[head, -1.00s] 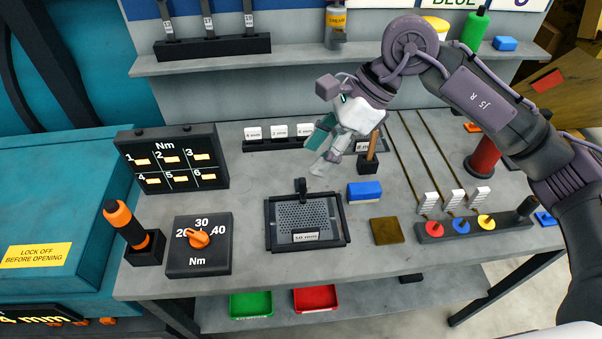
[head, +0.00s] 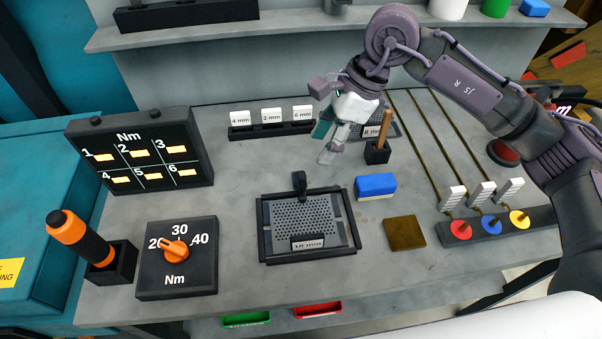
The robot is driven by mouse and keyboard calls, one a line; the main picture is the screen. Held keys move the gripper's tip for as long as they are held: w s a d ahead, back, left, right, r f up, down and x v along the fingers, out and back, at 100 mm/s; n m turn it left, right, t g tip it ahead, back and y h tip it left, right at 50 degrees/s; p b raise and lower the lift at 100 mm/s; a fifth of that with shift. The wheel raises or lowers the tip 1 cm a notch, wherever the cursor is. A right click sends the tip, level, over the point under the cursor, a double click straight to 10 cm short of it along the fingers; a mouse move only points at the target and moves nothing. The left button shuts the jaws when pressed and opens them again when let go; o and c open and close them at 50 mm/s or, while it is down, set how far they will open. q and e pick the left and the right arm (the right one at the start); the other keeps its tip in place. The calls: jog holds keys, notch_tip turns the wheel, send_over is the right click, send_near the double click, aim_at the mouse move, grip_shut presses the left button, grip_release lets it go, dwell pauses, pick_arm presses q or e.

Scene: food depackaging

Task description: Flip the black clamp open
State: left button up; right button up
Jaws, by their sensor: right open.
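The black clamp (head: 300,183) stands upright at the back edge of a black-framed holder (head: 264,240) on the grey bench. The holder carries a perforated metal screen (head: 305,217) with a label that seems to read 10 mm. My right gripper (head: 327,148) is open and empty. It is above the bench, behind and to the right of the clamp, apart from it. My left gripper is not in view.
A blue sponge (head: 375,184) and a brown pad (head: 404,233) lie right of the holder. A wooden-handled tool (head: 384,130) stands near my right gripper. White labelled blocks (head: 271,115) stand behind. A torque dial (head: 176,257) and an orange-handled driver (head: 80,237) are at left.

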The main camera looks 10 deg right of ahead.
aim_at(303, 174)
jog(key=p+x, duration=0.2)
jog(key=x, duration=0.7)
jog(key=shift+a+f+p, duration=0.2)
jog(key=shift+f+p, duration=0.1)
jog(key=shift+a+f, duration=0.2)
jog(key=shift+f, duration=0.4)
grip_shut()
